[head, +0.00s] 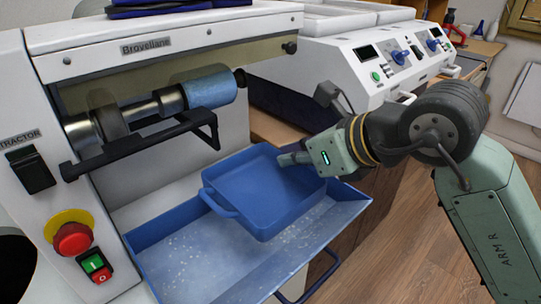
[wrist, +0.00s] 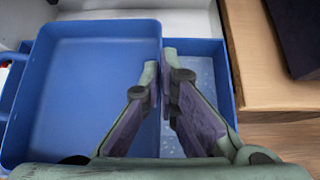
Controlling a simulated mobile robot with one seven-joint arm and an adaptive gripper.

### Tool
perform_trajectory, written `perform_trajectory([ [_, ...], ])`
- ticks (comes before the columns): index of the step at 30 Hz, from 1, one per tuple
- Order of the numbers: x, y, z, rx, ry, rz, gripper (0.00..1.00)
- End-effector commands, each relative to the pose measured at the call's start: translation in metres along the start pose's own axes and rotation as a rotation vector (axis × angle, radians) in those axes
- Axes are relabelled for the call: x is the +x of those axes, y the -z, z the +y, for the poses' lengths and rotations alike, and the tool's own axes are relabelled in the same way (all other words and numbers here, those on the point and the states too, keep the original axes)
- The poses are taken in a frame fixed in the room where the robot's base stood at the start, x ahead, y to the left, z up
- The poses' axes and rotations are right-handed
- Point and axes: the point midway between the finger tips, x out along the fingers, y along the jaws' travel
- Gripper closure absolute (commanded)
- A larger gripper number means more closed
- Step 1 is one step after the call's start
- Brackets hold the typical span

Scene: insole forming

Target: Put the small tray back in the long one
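The small tray (head: 262,190) is blue and square, with a loop handle at its left side in the head view. It also fills the left of the wrist view (wrist: 85,85). My gripper (head: 284,159) is at its right wall; in the wrist view my fingers (wrist: 161,80) are closed on that wall, one inside and one outside. The long tray (head: 175,253) is blue with a pale, speckled floor. The small tray is over it, seemingly raised, hiding part of its floor; the exact gap cannot be told. The long tray's right part shows in the wrist view (wrist: 233,95).
A white machine (head: 150,45) with a roller (head: 210,87) and black bar (head: 140,145) stands above and behind the trays. A red stop button (head: 72,239) is at left. A wooden counter (wrist: 268,75) borders the long tray at right. A white control unit (head: 350,60) stands behind.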

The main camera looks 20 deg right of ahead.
Motion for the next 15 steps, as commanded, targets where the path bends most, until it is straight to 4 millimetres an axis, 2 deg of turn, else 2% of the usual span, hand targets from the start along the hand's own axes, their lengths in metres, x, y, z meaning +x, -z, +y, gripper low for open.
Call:
perform_trajectory([
  [1,0.008,-0.011,0.001,-0.001,-0.004,0.002,1.0],
  [7,0.035,-0.025,0.001,0.0,0.0,-0.001,1.0],
  [11,0.042,-0.022,0.001,0.003,0.0,-0.001,1.0],
  [15,0.052,-0.007,0.001,0.005,-0.001,-0.002,1.0],
])
